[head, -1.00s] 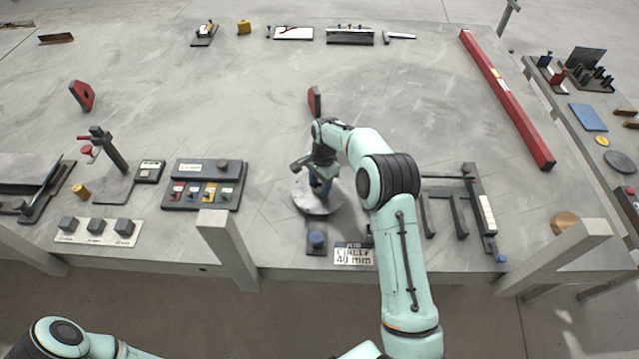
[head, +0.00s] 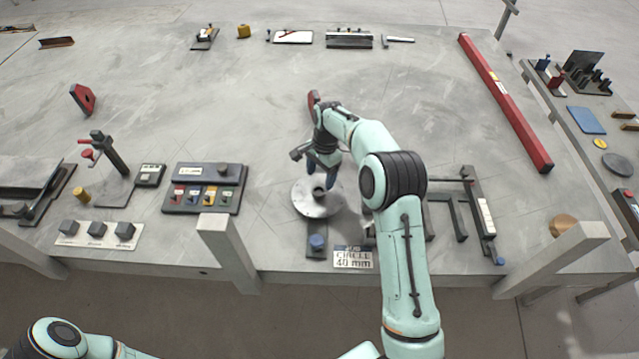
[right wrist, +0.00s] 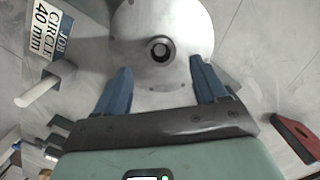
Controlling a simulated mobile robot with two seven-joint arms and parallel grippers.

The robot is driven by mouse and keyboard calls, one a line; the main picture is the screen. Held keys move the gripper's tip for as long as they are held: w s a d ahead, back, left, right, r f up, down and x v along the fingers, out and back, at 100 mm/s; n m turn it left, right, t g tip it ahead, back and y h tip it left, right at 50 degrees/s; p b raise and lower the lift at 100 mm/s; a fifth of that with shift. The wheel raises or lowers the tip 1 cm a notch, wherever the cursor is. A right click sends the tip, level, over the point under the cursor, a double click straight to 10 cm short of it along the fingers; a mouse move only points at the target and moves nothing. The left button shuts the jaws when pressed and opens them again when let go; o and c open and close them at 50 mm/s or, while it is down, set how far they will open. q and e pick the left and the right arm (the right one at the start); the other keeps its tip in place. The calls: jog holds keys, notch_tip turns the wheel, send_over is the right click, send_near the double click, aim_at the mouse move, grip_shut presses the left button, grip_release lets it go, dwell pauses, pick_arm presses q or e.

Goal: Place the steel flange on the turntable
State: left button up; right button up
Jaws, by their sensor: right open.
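The turntable (head: 303,206) is a round grey metal disc near the table's front edge; it also shows in the right wrist view (right wrist: 190,75). A short dark-topped round hub with a central hole, which looks like the steel flange (head: 318,193), stands upright at its middle. It shows in the right wrist view (right wrist: 160,49) as a ring with a dark bore. I cannot tell exactly where flange and turntable meet. My right gripper (head: 321,174) is open above and just behind the hub; its blue fingers (right wrist: 160,72) are apart and empty. My left gripper is out of view.
A button panel (head: 204,188) is to the left, a dark frame fixture (head: 487,215) to the right. A red piece (head: 314,98) stands behind.

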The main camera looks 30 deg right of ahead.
notch_tip(320, 180, up, 6)
jog(key=shift+d+p, duration=0.35)
jog(key=shift+p, duration=0.05)
jog(key=shift+w, duration=0.1)
